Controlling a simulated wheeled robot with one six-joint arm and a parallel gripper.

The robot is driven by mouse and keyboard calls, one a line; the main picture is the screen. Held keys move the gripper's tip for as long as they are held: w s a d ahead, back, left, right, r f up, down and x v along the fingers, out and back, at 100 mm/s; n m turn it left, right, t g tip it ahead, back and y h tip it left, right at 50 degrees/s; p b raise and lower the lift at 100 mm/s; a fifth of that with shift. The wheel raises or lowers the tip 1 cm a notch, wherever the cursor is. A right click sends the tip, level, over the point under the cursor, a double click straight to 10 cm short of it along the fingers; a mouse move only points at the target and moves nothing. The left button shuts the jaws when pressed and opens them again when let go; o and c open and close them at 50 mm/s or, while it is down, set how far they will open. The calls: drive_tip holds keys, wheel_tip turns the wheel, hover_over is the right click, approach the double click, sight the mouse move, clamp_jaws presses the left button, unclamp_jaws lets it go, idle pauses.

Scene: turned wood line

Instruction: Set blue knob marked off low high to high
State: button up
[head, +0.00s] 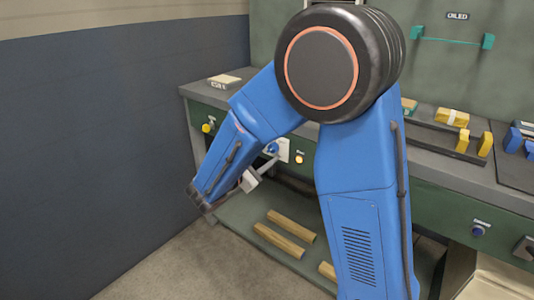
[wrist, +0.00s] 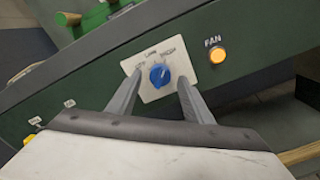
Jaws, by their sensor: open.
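The blue knob (wrist: 159,75) sits on a pale square plate (wrist: 152,93) on the dark green front panel. Small labels are arched above it, too blurred to read fully. I cannot tell for sure which mark its pointer is at. In the head view the knob (head: 272,148) shows just past my fingers. My gripper (wrist: 159,82) is open, with one finger on each side of the knob in the wrist view. It also shows in the head view (head: 267,164). I cannot tell whether the fingers touch the knob.
An orange light (wrist: 218,55) labelled FAN is right of the plate. A yellow knob (head: 208,127) is at the panel's left end. Wood pieces (head: 285,238) lie on the lower shelf. The bench top (head: 455,172) bears more wood pieces. A dark wall (head: 110,130) stands left.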

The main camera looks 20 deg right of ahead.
drive_tip(key=v, duration=1.6)
drive_tip(key=shift+s+a, duration=0.2)
drive_tip(key=shift+a, duration=0.1)
drive_tip(key=shift+d, duration=0.15)
drive_tip(key=s+d+m+g+y, duration=0.2)
drive_tip(key=s+d+m+g, duration=0.2)
drive_tip(key=d, duration=0.5)
drive_tip(key=s+d+m+g+y, duration=0.25)
drive_tip(key=s+d+g, duration=0.2)
drive_tip(key=d, duration=0.55)
drive_tip(key=s+d+m+t+y, duration=0.2)
drive_tip(key=s+m+y, duration=0.8)
drive_tip(key=s+m, duration=0.2)
drive_tip(key=s, duration=0.2)
drive_tip(key=shift+s+d+f+t, duration=0.15)
drive_tip(key=shift+s+f+t, duration=0.1)
drive_tip(key=shift+s+t, duration=0.1)
drive_tip(key=shift+w, duration=0.1)
drive_tip(key=shift+c, duration=0.3)
